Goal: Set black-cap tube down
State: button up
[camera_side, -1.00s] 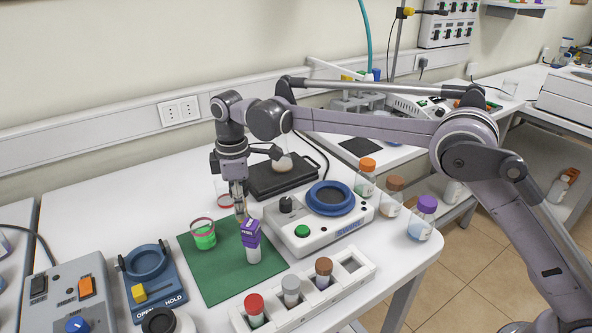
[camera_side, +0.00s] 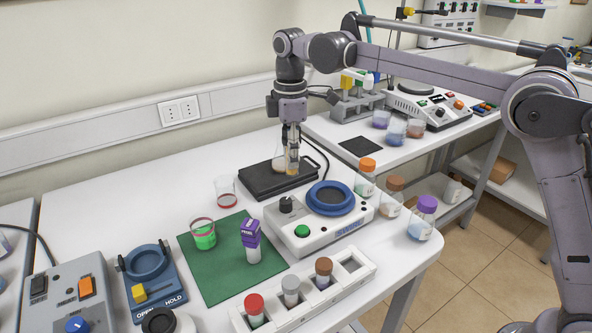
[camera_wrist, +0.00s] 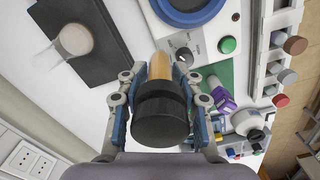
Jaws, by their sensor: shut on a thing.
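My gripper (camera_side: 291,143) is shut on the black-cap tube, whose amber body (camera_side: 292,162) points down below the fingers. In the wrist view, the black cap (camera_wrist: 160,118) sits between the fingers of my gripper (camera_wrist: 162,92), with the amber body (camera_wrist: 161,66) beyond it. In the side view the tube overlaps the black plate (camera_side: 254,183), right of the flask (camera_side: 279,159). I cannot tell the gap to any surface. The white rack (camera_side: 352,282) at the front right holds red-, grey- and brown-capped tubes, and its far end shows an empty slot.
A device with a blue ring (camera_side: 331,197) stands right of the plate. Several capped bottles line the right edge.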

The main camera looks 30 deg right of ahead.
jog(key=s+d+f+n, duration=0.1)
jog(key=s+d, duration=0.5)
jog(key=s, duration=0.4)
jog(key=s+d+f, duration=0.1)
jog(key=s+d, duration=0.5)
jog(key=s, duration=0.4)
jog(key=shift+a+f, duration=0.1)
jog(key=shift+f, duration=4.55)
jog(key=shift+f, duration=0.2)
jog(key=o, duration=1.2)
jog(key=shift+o, duration=0.2)
jog(key=shift+r, duration=0.15)
notch_tip(320, 180, up, 12)
